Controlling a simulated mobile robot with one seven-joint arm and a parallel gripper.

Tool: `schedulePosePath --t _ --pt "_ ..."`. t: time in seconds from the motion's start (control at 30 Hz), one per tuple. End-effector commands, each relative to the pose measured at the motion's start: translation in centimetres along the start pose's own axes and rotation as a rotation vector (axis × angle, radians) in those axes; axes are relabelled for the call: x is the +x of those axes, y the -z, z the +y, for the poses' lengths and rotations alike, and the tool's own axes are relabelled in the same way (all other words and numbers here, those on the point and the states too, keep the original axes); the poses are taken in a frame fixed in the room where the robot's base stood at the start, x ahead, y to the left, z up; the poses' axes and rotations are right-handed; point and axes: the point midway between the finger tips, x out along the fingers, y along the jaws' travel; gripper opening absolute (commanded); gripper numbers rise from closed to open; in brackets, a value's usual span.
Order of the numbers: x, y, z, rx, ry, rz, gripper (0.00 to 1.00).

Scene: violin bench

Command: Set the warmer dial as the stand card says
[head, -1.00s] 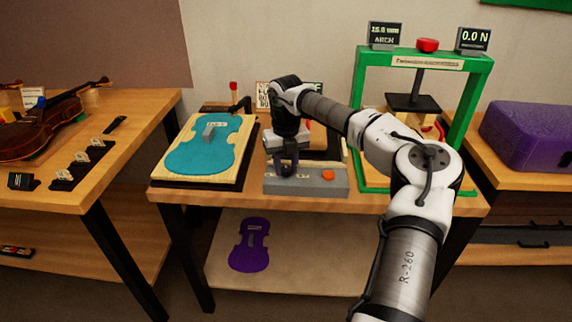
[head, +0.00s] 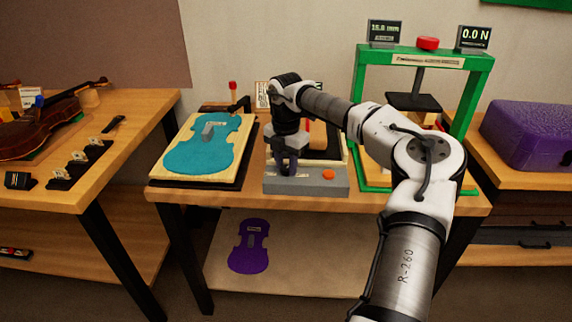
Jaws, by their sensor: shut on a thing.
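The warmer (head: 312,188) is a low grey unit on the middle bench with an orange button (head: 328,175) on its right side. My gripper (head: 287,170) points straight down at the left part of its top. It is shut on the warmer dial, which the fingers and wrist hide, so its setting cannot be read. The stand card (head: 262,95) is upright behind my wrist; most of it is covered, and its text is not legible.
A teal violin-shaped plate (head: 210,148) lies on a board to the left. A green press frame (head: 362,110) with displays stands right, behind my arm. A purple case (head: 530,133) is at far right. A violin (head: 50,128) lies on the left bench.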

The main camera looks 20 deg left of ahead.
Motion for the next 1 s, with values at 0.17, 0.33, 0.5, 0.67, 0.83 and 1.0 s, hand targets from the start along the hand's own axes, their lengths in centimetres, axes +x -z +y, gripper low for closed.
schedulePosePath --t 0.17,0.33,0.5,0.67,0.83,1.0 --pt "0.00 -0.06 0.02 0.169 -0.002 -0.003 0.07" --pt "-0.03 -0.07 0.00 0.329 -0.002 -0.003 0.07" --pt "-0.02 -0.05 -0.01 0.481 -0.002 -0.003 0.07" --pt "-0.03 -0.05 -0.04 0.603 -0.002 -0.003 0.07" --pt "-0.06 -0.04 -0.04 0.702 -0.002 -0.003 0.07" --pt "-0.08 -0.05 -0.04 0.765 -0.002 -0.003 0.07"
